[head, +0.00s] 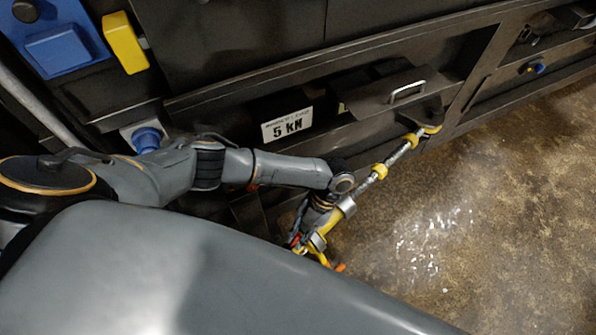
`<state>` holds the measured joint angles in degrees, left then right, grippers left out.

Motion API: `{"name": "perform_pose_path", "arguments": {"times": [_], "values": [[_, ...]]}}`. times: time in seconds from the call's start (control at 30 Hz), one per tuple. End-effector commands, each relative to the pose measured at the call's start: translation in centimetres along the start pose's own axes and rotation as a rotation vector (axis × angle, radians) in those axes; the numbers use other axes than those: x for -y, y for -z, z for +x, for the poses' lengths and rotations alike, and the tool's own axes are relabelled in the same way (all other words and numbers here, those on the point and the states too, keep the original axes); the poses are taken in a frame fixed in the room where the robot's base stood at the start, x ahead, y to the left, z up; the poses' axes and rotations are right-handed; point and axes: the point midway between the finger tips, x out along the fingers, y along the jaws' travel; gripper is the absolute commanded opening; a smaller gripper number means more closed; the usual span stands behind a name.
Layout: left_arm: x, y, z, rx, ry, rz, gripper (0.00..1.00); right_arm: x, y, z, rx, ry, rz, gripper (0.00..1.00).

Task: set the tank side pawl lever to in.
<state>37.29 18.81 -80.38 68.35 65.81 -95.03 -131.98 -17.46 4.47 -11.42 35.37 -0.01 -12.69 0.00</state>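A long metal lever with yellow bands (378,172) runs from a mount low on the dark machine (220,50) down toward the lower left. It looks like the pawl lever; no label on it is readable. My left arm comes in from the left, and its gripper (317,246) is at the lever's lower yellow end. The gripper overlaps this end in the picture, and its orange-tipped fingers show only in part. I cannot tell whether they are closed on the lever. My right gripper is not in view.
A hinged flap with a metal handle (407,91) sits just above the lever's mount. A "5 kN" plate (287,125) is left of it. Blue and yellow parts (125,42) are at the upper left. Bare brown floor (490,210) lies to the right.

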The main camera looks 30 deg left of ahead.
Motion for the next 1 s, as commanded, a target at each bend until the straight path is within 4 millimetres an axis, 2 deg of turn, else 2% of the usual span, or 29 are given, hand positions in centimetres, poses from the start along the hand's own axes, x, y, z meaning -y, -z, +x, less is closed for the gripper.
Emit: {"name": "perform_pose_path", "arguments": {"times": [0.03,0.07,0.37,0.47,0.57,0.9,1.0], "values": [[0.0,0.0,0.0,0.0,0.0,0.0,0.32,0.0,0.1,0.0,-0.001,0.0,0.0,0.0],[0.0,0.0,0.0,0.0,0.0,0.0,0.37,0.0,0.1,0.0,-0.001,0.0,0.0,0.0],[0.0,0.0,-0.1,-0.001,0.0,0.001,0.37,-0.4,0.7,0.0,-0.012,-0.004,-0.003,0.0],[0.0,0.0,-0.7,0.0,0.0,0.001,0.37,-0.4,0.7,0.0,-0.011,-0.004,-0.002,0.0],[0.0,-0.1,-2.2,0.003,0.001,0.001,0.37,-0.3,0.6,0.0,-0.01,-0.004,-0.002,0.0],[0.1,-0.1,-9.3,0.002,0.0,0.001,0.37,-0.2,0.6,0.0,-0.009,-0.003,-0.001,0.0],[0.0,-0.1,-10.7,0.0,0.0,0.001,0.37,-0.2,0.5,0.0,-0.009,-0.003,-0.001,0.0]]}}
